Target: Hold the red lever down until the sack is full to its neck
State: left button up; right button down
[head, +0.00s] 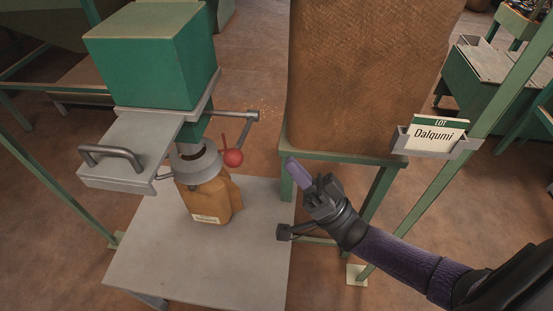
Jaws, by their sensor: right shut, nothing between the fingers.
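The red lever shows as a red ball knob (233,158) with a thin red rod, beside the grey spout under the green hopper (150,65). A brown sack (210,190) with a pale label hangs or stands below the spout, over a grey table. Its mouth is at the grey ring (195,160), and I cannot see how full it is. My right gripper (293,167) is shut and empty, with purple fingertips. It is to the right of the red knob and apart from it. My left gripper is not in view.
A grey table (160,255) spreads under the sack, mostly bare. A large brown sack (370,70) on a green stand (365,158) rises behind my right gripper. A holder with a "LOT Dalqumi" card (435,135) is on a green post. A grey plate with a handle (110,157) juts left.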

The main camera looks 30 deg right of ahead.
pick_arm(q)
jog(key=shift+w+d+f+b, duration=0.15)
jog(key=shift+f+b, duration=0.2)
jog(key=shift+b, duration=0.1)
pick_arm(e)
jog(key=w+a+r, duration=0.2)
jog(key=w+a, duration=0.3)
jog(key=shift+a+r, duration=0.2)
jog(key=shift+a, duration=0.2)
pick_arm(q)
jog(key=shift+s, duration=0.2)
